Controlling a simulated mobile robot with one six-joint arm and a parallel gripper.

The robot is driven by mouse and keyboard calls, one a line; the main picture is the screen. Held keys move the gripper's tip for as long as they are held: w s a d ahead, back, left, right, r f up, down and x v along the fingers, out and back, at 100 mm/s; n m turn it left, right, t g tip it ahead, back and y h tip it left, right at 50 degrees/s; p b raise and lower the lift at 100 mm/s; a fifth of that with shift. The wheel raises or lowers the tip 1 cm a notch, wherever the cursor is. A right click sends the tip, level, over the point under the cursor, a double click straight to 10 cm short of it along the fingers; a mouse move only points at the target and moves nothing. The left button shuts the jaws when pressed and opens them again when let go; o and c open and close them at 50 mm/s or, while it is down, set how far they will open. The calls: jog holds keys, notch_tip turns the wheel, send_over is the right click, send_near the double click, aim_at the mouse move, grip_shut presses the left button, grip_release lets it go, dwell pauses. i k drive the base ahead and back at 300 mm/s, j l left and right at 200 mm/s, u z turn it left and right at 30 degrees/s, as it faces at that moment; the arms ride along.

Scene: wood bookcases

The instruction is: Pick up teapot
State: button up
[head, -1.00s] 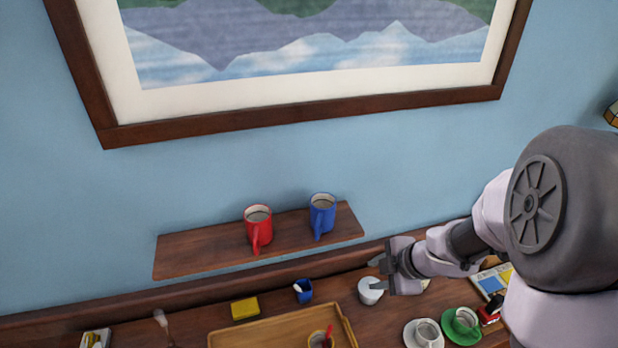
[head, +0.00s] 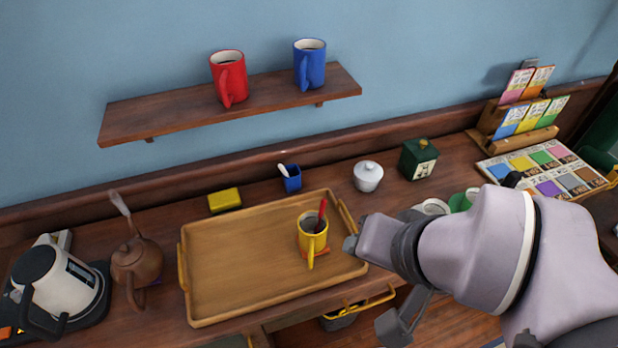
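The teapot (head: 138,262) is a brown, rounded pot standing on the counter at the left of the head view. Its spout or handle curves down at its front, and a pale, slender thing rises at its top. My gripper (head: 372,286) is at the right of the tray, well to the right of the teapot. Its two fingers appear spread apart with nothing between them. My wrist hides part of the gripper.
A white and black kettle (head: 60,280) stands close to the teapot's left. A wooden tray (head: 215,265) holding a yellow mug (head: 312,238) lies between teapot and gripper. A sponge (head: 225,200), blue cup (head: 292,180) and white pot (head: 367,178) stand behind. A shelf (head: 165,113) overhangs.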

aim_at(137, 261)
jog(key=u, duration=1.8)
